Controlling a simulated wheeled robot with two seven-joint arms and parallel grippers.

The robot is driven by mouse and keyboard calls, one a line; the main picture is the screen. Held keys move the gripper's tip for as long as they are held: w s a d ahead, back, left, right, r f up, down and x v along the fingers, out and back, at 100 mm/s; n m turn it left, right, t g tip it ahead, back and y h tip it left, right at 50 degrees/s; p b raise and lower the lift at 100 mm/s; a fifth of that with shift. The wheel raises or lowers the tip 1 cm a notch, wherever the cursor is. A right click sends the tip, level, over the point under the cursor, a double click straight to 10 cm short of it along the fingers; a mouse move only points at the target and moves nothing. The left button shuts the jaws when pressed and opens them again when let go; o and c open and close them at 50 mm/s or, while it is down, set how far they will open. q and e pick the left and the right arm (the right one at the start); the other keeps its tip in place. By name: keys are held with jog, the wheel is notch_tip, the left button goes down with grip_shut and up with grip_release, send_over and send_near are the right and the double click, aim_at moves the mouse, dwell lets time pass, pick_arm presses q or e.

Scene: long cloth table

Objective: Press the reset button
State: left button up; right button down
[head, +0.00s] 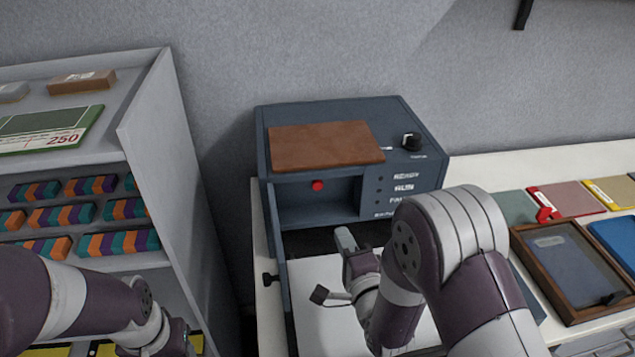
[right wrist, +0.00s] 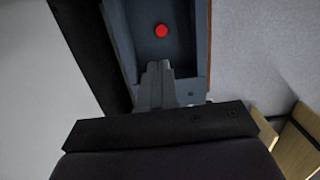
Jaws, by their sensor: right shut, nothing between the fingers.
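A red round button (head: 318,185) sits on the front of a dark blue-grey box machine (head: 429,178), inside a recess below its brown top panel. In the right wrist view the red button (right wrist: 161,31) is just beyond my fingertips, with a visible gap in the picture. My right gripper (head: 345,240) is in front of the machine's recess, lower and to the right of the button; its fingers (right wrist: 158,70) are shut and empty. My left gripper (head: 172,340) is at the bottom left by the shelf, mostly hidden by my arm, and its fingers cannot be made out.
A black knob (head: 411,141) is on the machine's top right. An open drawer or tray with white sheets (head: 320,290) lies below my right gripper. A grey shelf (head: 190,190) with coloured blocks stands left. A framed tray (head: 580,280) and coloured cards lie right.

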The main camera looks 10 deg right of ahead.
jog(key=shift+r, duration=0.1)
jog(key=p, duration=0.3)
send_near(319, 187)
jog(key=w, duration=0.4)
jog(key=w+a, duration=0.1)
jog(key=w, duration=0.1)
jog(key=shift+w, duration=0.4)
jog(key=shift+f, duration=0.2)
